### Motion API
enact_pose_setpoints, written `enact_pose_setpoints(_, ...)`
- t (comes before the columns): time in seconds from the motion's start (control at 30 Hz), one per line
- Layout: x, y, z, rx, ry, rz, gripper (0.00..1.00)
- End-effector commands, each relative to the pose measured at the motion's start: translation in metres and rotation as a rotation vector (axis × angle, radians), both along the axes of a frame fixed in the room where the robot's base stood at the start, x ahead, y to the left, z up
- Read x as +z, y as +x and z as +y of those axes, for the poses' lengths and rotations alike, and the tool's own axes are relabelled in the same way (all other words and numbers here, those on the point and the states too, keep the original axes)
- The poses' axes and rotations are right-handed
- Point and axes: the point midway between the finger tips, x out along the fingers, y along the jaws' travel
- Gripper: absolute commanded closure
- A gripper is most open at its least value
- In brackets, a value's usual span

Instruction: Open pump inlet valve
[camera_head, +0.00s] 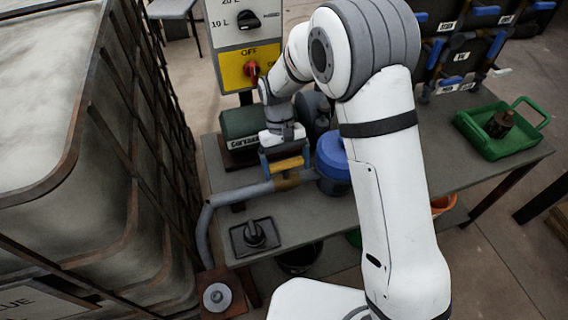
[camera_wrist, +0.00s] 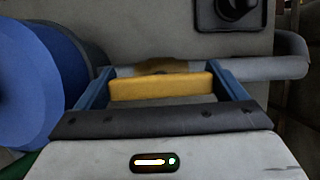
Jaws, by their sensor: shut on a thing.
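The yellow valve handle (camera_head: 288,165) is above a brass-coloured valve body (camera_head: 287,182) on the grey pipe (camera_head: 245,192) by the blue-topped vessel (camera_head: 333,160). My gripper (camera_head: 286,163) reaches down to it with its blue fingers shut on the handle. In the wrist view the yellow handle (camera_wrist: 162,86) spans between the two blue fingers and looks roughly parallel to the pipe (camera_wrist: 260,68). The brass valve body (camera_wrist: 160,67) shows just behind the handle and is partly hidden by it.
A control box with a red switch (camera_head: 252,71) marked OFF stands behind my gripper. A green motor (camera_head: 240,125) is close on the left. A black fitting on a plate (camera_head: 254,236) sits at the front of the table. A caged tank (camera_head: 60,100) fills the left side.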

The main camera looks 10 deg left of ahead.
Motion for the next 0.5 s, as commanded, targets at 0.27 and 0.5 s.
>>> enact_pose_setpoints(0.27,0.0020,0.0014,0.0026,0.003,0.007,-0.006,0.00)
enact_pose_setpoints(0.5,0.0031,0.0014,0.0023,0.002,0.004,-0.005,0.00)
